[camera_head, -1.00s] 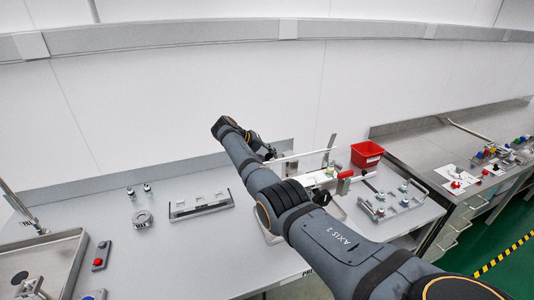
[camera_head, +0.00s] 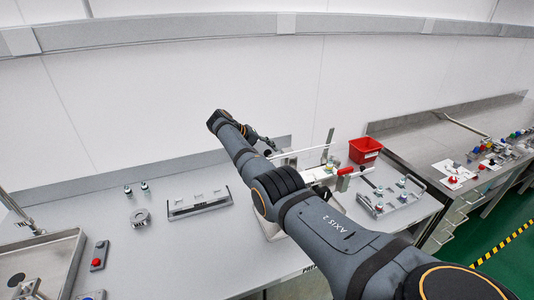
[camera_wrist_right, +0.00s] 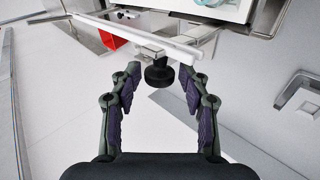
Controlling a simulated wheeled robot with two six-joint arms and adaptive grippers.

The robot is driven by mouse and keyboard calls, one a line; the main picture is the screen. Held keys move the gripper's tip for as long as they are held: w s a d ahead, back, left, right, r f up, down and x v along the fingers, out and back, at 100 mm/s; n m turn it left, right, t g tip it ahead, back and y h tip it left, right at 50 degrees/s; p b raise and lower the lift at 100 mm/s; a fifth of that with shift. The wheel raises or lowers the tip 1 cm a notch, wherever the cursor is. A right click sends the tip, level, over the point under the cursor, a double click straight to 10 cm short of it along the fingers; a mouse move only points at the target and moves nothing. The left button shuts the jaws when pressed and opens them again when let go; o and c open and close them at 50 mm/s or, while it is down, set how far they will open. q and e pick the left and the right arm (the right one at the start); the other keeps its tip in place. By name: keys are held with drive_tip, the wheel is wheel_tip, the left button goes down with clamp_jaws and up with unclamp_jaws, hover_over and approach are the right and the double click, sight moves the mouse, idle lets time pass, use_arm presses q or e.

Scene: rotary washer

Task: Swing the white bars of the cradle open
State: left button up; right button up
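The cradle (camera_head: 320,175) stands on the bench, partly hidden behind my right arm. My right gripper (camera_head: 268,146) is at the left end of the bar. Its two fingers stand apart on either side of the knob, with visible gaps. My left gripper is not in view.
A red bin (camera_head: 365,151) stands behind the cradle. A tray with small bottles (camera_head: 392,200) is to its right. A grey rack (camera_head: 198,204) and a round metal part (camera_head: 140,217) lie to the left.

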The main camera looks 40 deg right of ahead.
drive_tip(key=shift+s+d, duration=0.1)
drive_tip(key=v, duration=1.2)
drive_tip(key=shift+f, duration=0.1)
